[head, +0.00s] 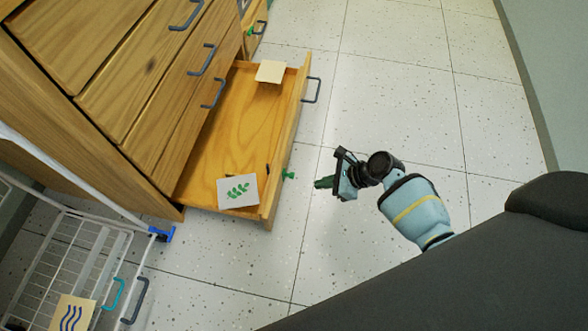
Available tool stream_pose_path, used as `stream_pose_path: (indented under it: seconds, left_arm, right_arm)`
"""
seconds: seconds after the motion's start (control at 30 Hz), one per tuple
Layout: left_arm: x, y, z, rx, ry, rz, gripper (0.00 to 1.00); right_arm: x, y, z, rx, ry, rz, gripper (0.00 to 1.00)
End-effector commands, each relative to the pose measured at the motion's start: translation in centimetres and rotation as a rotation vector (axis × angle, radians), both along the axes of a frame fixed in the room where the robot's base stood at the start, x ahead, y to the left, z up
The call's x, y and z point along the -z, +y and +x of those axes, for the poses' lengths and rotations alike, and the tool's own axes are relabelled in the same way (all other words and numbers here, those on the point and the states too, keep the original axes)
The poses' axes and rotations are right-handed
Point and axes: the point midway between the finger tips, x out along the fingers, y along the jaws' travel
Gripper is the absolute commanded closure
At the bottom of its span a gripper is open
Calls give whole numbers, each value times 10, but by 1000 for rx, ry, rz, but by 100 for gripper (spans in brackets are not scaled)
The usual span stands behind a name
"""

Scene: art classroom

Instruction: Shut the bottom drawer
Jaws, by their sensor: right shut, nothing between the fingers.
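The bottom drawer (240,135) of the wooden cabinet (150,85) is pulled out over the floor, so its inside shows. Its front panel (285,145) carries a dark grey handle (312,90) and a small green knob-like piece (288,175). A card with a green leaf print (238,191) is at the drawer's near end, and a plain beige piece (270,72) is at its far end. My right gripper (323,183) is shut and empty, to the right of the drawer front and apart from it in the picture, level with the green piece. My left gripper is out of view.
The drawers above look shut, with dark handles (207,60). A white wire basket unit (75,255) with teal and grey handles stands at lower left, a wave card on it. Speckled floor (390,80) right of the drawer is clear up to a wall (555,70).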

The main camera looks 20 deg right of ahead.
Motion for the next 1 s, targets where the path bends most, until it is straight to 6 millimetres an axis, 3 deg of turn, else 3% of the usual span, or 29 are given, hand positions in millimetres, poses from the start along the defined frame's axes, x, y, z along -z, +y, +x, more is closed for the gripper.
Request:
stream_pose_path:
  seconds: [0.63,1.0]
  left_arm:
    - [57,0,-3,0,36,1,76]
    - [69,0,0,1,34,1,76]
  right_arm:
    - [71,57,39,-3,-1,-1,100]
    - [70,89,60,-3,-4,-2,100]
